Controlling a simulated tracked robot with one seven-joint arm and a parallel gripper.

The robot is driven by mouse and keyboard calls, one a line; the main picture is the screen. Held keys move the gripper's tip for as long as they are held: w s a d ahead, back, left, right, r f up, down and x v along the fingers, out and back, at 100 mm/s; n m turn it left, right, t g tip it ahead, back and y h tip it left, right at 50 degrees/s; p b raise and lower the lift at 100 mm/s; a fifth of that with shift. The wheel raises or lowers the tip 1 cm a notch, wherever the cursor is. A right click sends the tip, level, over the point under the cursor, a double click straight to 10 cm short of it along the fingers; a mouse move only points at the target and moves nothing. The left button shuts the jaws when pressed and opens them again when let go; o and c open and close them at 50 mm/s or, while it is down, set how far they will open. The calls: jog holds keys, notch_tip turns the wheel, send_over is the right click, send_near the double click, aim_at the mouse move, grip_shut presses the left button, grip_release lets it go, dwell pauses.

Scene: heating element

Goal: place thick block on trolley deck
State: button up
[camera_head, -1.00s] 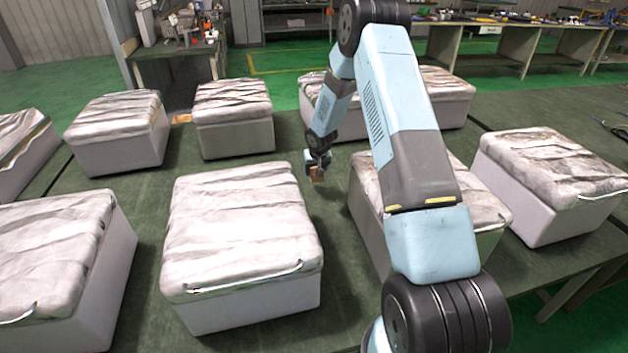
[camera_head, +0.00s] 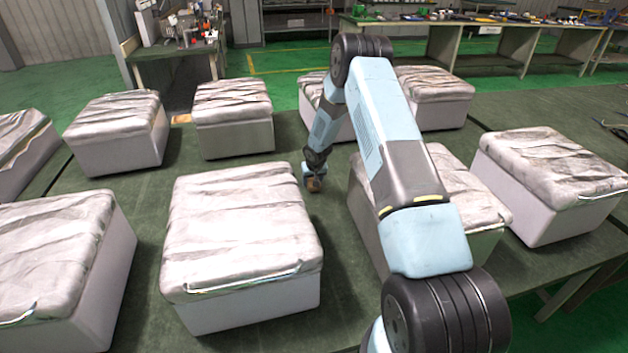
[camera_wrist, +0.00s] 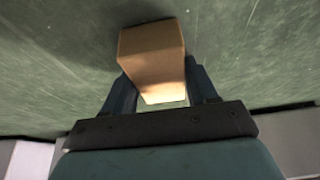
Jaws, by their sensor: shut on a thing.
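The thick block (camera_wrist: 152,60) is a tan-orange block between the two fingers of my gripper (camera_wrist: 160,92) in the wrist view. The gripper is shut on it. In the head view the block (camera_head: 313,185) is small and partly hidden by my gripper (camera_head: 312,178). It is close to the green table top, between two white boxes; I cannot tell whether it touches the surface. I cannot make out a trolley deck in these frames.
Several white boxes with wrinkled pale covers stand on the green table (camera_head: 150,215). One box (camera_head: 240,240) is left of my gripper, another (camera_head: 470,190) is right of it behind my arm. A strip of bare table lies between them. Workbenches (camera_head: 480,40) stand at the back.

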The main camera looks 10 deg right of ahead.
jog(key=o, duration=1.2)
jog(key=shift+r, duration=0.1)
